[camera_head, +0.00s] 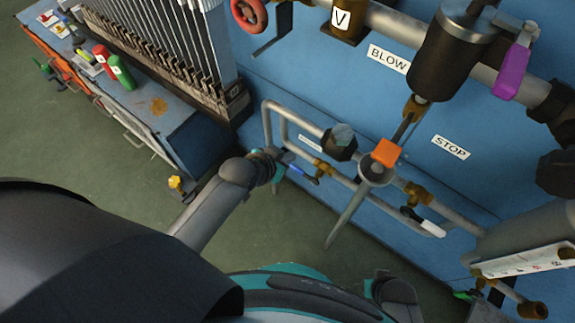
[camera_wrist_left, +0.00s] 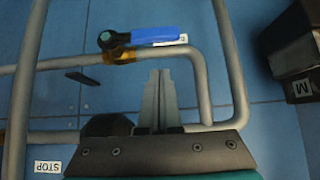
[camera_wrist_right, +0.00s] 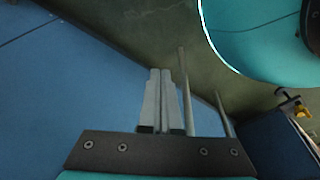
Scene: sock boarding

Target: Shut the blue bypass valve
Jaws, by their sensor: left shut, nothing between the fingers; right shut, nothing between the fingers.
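The blue bypass valve has a blue lever (camera_head: 297,171) on a brass body (camera_head: 322,168) in the thin lower pipe loop. In the left wrist view the blue lever (camera_wrist_left: 155,36) lies roughly along its pipe, with its dark pivot end at the left. My left gripper (camera_head: 279,168) is beside the lever's free end in the head view. Its shut, empty fingers (camera_wrist_left: 160,74) point towards the lever and appear apart from it. My right gripper (camera_wrist_right: 160,72) is shut and empty over blue panel and green floor; I cannot make it out in the head view.
A white-handled valve (camera_head: 428,226) sits lower right on the piping. An orange block (camera_head: 387,152) on a lever and a dark knob (camera_head: 340,142) stand close by. A purple handle (camera_head: 511,72) and red handwheel (camera_head: 249,14) are higher. A workbench (camera_head: 150,110) stands at left.

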